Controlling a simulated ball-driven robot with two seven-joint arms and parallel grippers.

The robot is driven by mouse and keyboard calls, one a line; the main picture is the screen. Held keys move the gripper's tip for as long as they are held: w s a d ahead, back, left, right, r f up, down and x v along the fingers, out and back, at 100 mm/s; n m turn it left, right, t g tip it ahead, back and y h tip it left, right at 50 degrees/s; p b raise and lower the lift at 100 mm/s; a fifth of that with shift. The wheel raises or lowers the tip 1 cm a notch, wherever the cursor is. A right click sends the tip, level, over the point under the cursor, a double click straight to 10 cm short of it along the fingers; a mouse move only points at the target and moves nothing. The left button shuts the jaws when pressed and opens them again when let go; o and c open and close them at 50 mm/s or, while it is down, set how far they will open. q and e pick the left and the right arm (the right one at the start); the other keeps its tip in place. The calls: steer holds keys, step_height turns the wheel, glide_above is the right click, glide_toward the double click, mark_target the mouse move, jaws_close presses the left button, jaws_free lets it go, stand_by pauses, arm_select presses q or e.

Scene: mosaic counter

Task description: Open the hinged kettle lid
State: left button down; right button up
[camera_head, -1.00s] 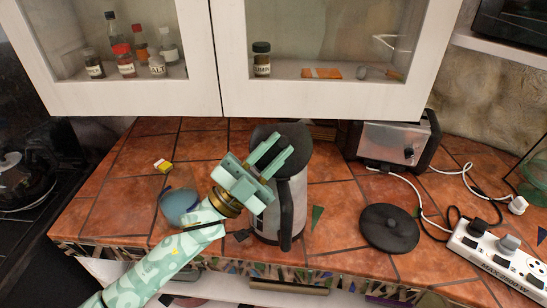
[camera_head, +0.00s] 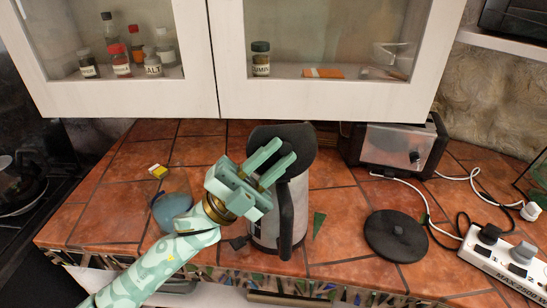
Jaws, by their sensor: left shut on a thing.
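The kettle (camera_head: 299,190) stands upright on the tiled counter, a silver body with a black handle (camera_head: 286,220) facing me. Its black hinged lid (camera_head: 292,132) is tilted up at the top, with its broad dark face showing behind my fingers. My left gripper (camera_head: 286,150) is at the lid, its two pale green fingers shut on part of it. The fingers and palm hide the grip point and part of the kettle's rim. My right gripper is not in view.
A round black kettle base (camera_head: 396,236) lies to the right, near a white power strip (camera_head: 508,262) with cables. A toaster (camera_head: 396,148) stands behind. A blue-grey rounded object (camera_head: 172,211) is left of my arm. White cabinets (camera_head: 330,98) hang above.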

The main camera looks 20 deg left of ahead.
arm_select(q)
steer(key=c, duration=1.3)
jaws_free()
steer(key=b+v, duration=0.3)
steer(key=v, duration=1.3)
steer(key=shift+a+f, duration=0.1)
steer(key=shift+f, duration=0.05)
